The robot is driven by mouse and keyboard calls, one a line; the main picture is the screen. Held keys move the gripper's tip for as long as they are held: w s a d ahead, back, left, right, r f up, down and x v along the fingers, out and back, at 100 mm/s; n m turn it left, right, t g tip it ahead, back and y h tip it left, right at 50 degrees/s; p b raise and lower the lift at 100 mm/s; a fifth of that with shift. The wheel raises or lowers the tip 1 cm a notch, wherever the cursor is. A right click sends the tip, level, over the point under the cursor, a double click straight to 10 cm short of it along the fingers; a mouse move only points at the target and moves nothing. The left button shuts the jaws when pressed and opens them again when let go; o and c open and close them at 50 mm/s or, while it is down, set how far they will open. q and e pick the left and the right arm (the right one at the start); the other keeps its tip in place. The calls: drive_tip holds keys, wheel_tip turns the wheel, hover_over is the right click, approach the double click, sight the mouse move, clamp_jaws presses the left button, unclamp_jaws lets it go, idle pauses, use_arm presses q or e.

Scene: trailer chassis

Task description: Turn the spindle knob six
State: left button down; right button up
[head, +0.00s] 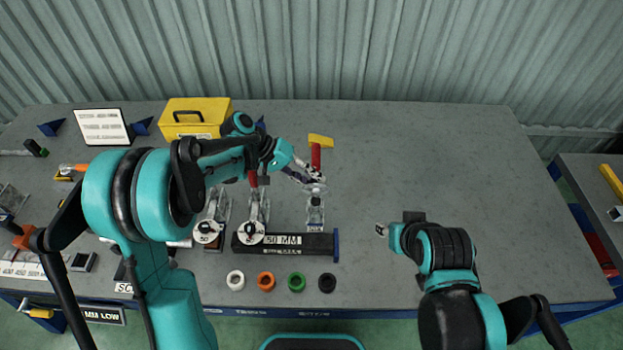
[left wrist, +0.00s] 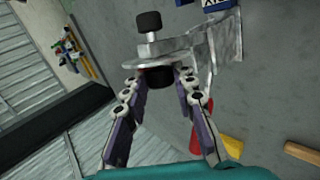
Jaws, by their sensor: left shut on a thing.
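My left gripper (head: 313,186) is at the rightmost of three metal stands (head: 315,213), near the middle of the table. In the left wrist view its fingers (left wrist: 160,92) sit on both sides of a dark knob (left wrist: 158,76) under a round metal flange and are shut on it. A second black knob (left wrist: 149,22) tops a short metal shank on the flange's other side. A metal bracket (left wrist: 223,45) joins the flange. In the head view the fingers hide the held knob. My right gripper (head: 382,231) is apart, over the table's right part; its finger opening is unclear.
Two similar stands with round white dials (head: 207,232) (head: 250,232) stand left. A dark bar labelled 50 MM (head: 290,244) lies in front, with several coloured rings (head: 266,281) before it. A red-and-yellow tool (head: 317,150) lies behind. The table's right side is clear.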

use_arm(q)
drive_tip(key=c, duration=1.2)
unclamp_jaws()
drive_tip(key=v, duration=1.2)
drive_tip(key=s+a+f+t+y, duration=0.1)
drive_tip(key=s+a+t+y, duration=0.1)
drive_tip(key=s, duration=0.4)
drive_tip(key=s+a+f+n+t+y+b, duration=0.1)
drive_tip(key=s+a+t+y, duration=0.2)
drive_tip(key=s, duration=0.4)
drive_tip(key=s+a+f+t+y+b, duration=0.1)
drive_tip(key=s+a+t+y, duration=0.2)
drive_tip(key=s, duration=0.3)
drive_tip(key=shift+s+a+f+y, duration=0.25)
drive_tip(key=shift+f+y, duration=0.1)
drive_tip(key=shift+y, duration=0.15)
